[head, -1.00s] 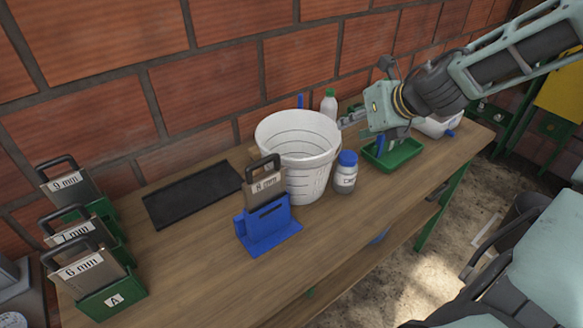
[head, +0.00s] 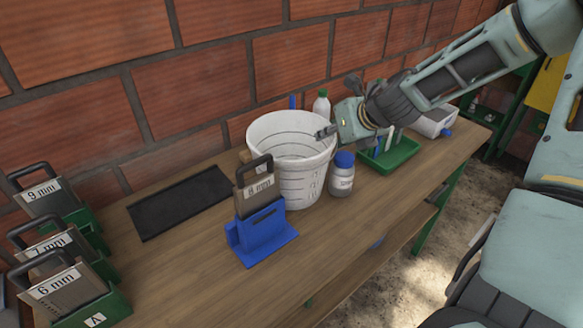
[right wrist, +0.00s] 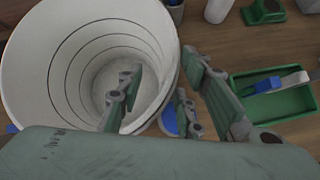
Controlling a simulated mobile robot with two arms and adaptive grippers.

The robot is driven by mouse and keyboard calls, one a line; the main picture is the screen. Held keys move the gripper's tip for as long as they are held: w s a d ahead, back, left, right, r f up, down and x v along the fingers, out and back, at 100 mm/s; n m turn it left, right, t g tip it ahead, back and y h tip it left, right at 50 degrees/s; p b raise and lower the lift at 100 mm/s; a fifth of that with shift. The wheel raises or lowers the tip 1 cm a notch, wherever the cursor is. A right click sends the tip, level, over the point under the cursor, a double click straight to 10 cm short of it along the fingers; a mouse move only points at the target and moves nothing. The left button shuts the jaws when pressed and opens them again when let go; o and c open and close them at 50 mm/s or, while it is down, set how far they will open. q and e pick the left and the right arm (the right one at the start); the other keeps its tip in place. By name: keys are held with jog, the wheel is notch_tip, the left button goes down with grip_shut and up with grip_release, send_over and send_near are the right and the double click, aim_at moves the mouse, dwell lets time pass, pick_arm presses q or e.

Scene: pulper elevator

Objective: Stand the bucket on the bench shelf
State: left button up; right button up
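The white bucket (head: 303,182) stands upright and empty on the wooden bench top (head: 195,270), behind a blue holder. My right gripper (head: 325,132) is at the right side of its rim. In the right wrist view the gripper (right wrist: 165,68) is open, with one finger over the inside of the bucket (right wrist: 40,45) and the other outside the wall. The rim lies between the fingers, with no clear grip on it. A lower shelf (head: 352,272) shows partly beneath the bench top. My left gripper is out of view.
A blue holder (head: 258,240) with an 8 mm plate stands in front of the bucket. A blue-capped jar (head: 342,180) and green tray (head: 390,158) stand to its right. A black mat (head: 180,203) lies left. Labelled plates in green holders (head: 105,308) fill the left end.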

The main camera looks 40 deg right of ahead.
aim_at(315, 142)
jog(key=x, duration=0.5)
jog(key=shift+s+d+f, duration=0.1)
jog(key=shift+d+f, duration=0.05)
grip_shut()
dwell(0.7)
